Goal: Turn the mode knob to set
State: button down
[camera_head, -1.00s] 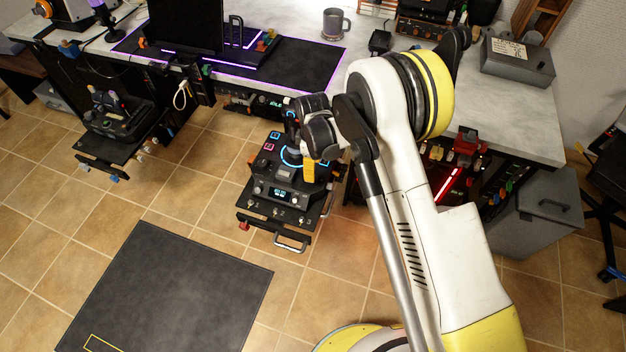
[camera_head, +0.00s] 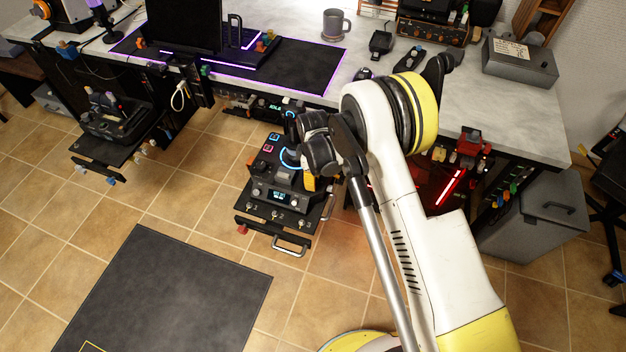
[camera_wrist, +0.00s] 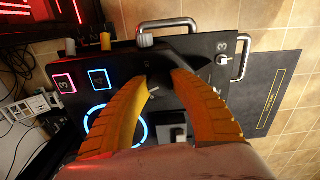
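The black control panel (camera_head: 262,222) stands on a pull-out shelf under the desk, with a lit display (camera_head: 278,196), a glowing blue ring and small switches. In the wrist view, the panel (camera_wrist: 190,48) shows blue and pink lit squares and a printed 3. A dark round part (camera_wrist: 157,76) with a short white mark lies between my fingertips. It looks like a knob, but its label and setting are not readable. My gripper (camera_wrist: 158,80) has its yellow fingers apart on either side of it, and I cannot tell whether they touch it. In the head view, my gripper (camera_head: 309,183) hangs over the panel's right side.
Metal handles (camera_head: 291,245) stick out at the panel's front edge. Another control unit (camera_head: 116,118) sits on a shelf to the left. Red-lit equipment (camera_head: 450,187) stands under the desk to the right. A dark mat (camera_head: 165,290) lies on open tiled floor.

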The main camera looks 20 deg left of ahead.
jog(key=shift+m, duration=0.3)
jog(key=m, duration=0.2)
jog(key=shift+m, duration=0.4)
jog(key=m, duration=0.4)
jog(key=shift+m, duration=0.3)
jog(key=m, duration=0.4)
jog(key=shift+m, duration=1.8)
jog(key=c, duration=1.1)
grip_release()
